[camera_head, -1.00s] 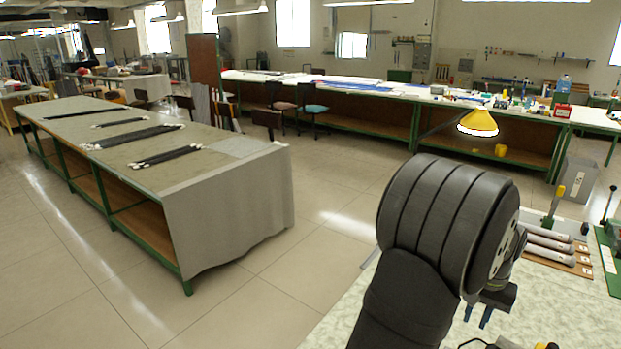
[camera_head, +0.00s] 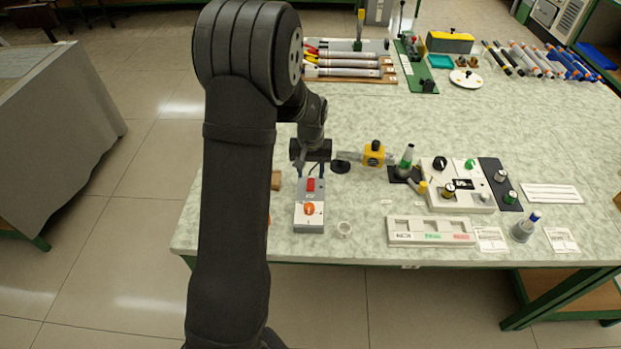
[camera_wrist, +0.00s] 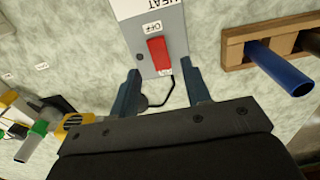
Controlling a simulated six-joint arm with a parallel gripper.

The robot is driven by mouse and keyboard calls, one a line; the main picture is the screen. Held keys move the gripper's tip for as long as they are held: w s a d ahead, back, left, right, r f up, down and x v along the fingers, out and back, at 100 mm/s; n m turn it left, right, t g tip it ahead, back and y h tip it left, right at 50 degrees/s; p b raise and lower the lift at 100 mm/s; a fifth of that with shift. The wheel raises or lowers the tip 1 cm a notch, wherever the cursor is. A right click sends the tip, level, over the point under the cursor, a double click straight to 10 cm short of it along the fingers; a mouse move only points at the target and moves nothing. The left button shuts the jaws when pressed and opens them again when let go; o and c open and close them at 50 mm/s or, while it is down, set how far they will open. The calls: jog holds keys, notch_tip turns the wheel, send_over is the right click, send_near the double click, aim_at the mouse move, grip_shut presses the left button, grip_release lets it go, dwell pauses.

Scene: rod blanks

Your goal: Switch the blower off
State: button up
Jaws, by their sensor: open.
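A grey control box (camera_head: 310,203) stands near the bench's front edge, with a red rocker switch (camera_head: 310,185) and an orange knob (camera_head: 309,209). In the wrist view the red switch (camera_wrist: 159,54) has an OFF label (camera_wrist: 152,28) at its far end and a partly hidden label at its near end. HEAT is printed further up the box. My gripper (camera_head: 312,162) is just behind the box; in the wrist view its two fingers (camera_wrist: 160,72) are apart, at either side of the switch's near end, with nothing between them. Which way the rocker is pressed is unclear.
A yellow-bodied device with a grey nozzle (camera_head: 374,153) stands right of the box. A brown wooden rack (camera_wrist: 235,48) holding a blue rod (camera_wrist: 280,68) is beside the box.

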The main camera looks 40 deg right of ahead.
aim_at(311, 184)
jog(key=shift+f, duration=1.9)
grip_shut()
jog(key=shift+a, duration=0.1)
jog(key=shift+s+a+t+h, duration=0.1)
jog(key=shift+s+t+h, duration=0.05)
jog(key=shift+t+h, duration=0.4)
jog(key=shift+s+a+t+h, duration=0.1)
jog(key=shift+s+t+h, duration=0.05)
jog(key=shift+t+h, duration=0.4)
